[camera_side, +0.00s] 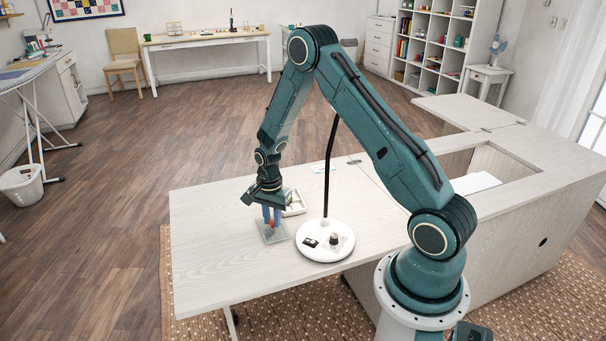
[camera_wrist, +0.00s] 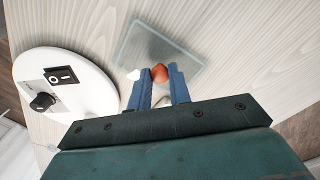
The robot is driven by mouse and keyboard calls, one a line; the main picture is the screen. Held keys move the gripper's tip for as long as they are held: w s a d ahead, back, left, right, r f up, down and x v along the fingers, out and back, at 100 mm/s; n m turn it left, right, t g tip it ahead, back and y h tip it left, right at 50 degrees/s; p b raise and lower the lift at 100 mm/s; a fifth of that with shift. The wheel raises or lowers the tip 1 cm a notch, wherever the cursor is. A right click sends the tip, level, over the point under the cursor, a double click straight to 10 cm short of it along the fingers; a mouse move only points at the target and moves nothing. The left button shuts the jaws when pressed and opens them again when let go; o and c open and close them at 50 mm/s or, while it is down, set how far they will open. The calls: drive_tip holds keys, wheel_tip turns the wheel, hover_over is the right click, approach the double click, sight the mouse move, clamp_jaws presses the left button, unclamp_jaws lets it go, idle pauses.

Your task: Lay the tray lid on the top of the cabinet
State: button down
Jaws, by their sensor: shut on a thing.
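The tray lid (camera_side: 272,233) is a clear, glassy square plate with an orange-red knob. It is over the pale wooden cabinet top (camera_side: 215,255), left of a round white lamp base. My gripper (camera_side: 271,216) points down with its blue fingers shut on the knob. In the wrist view, the knob (camera_wrist: 159,73) is between the fingertips of my gripper (camera_wrist: 158,84), and the clear plate (camera_wrist: 150,45) extends beyond them. The plate looks flat and very close to the top; I cannot tell whether it touches.
The lamp base (camera_side: 312,254), with a switch and dial, stands close to the right of the lid; its black stem (camera_side: 329,165) rises beside my arm. A white tray (camera_side: 296,203) is just behind my gripper. The cabinet top's left part is clear. An opening (camera_side: 480,180) lies at right.

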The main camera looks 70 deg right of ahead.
sight(272, 221)
drive_tip(key=shift+f, duration=0.1)
drive_tip(key=c, duration=1.3)
unclamp_jaws()
wheel_tip(272, 221, up, 12)
